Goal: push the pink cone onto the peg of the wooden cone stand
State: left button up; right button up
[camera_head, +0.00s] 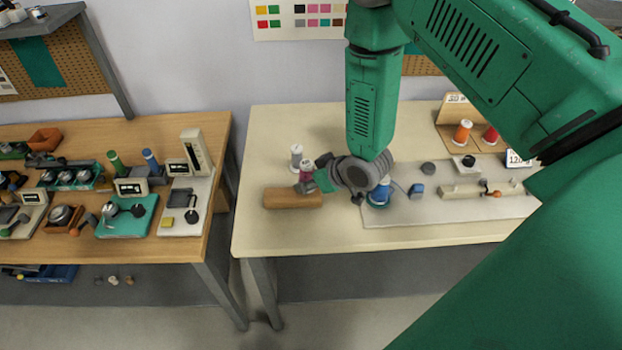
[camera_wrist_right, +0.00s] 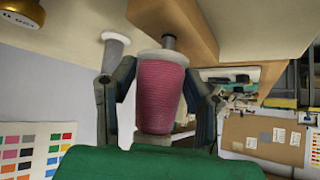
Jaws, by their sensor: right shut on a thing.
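The pink cone (camera_wrist_right: 160,92) with pale ends is between the two fingers of my right gripper (camera_wrist_right: 157,80), which is shut on it. In the head view the pink cone (camera_head: 306,174) shows just above the wooden cone stand (camera_head: 292,199), with my right gripper (camera_head: 314,176) at its right side. In the wrist view the stand (camera_wrist_right: 186,18) lies beyond the cone's wide end, and a short grey piece of peg (camera_wrist_right: 168,42) shows between them. I cannot tell whether the peg tip is inside the cone. My left gripper is not in view.
A grey-white cone (camera_head: 296,153) stands just behind the pink one. A blue cone (camera_head: 380,193) is right of my wrist. A grey mat (camera_head: 440,214) with small fixtures covers the right of the table. The table's left front (camera_head: 255,232) is bare.

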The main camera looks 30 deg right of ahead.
jog(key=shift+a+r, duration=0.1)
jog(key=shift+a, duration=0.6)
jog(key=shift+d, duration=0.6)
jog(key=shift+a, duration=0.6)
jog(key=shift+d+f, duration=0.25)
jog(key=shift+f, duration=0.05)
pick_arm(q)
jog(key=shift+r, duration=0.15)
pick_arm(e)
jog(key=shift+d+r, duration=0.15)
jog(key=shift+r, duration=0.1)
jog(key=shift+r, duration=0.1)
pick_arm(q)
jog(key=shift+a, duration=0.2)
pick_arm(e)
jog(key=shift+a, duration=0.2)
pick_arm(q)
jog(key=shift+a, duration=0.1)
pick_arm(e)
jog(key=shift+d, duration=0.1)
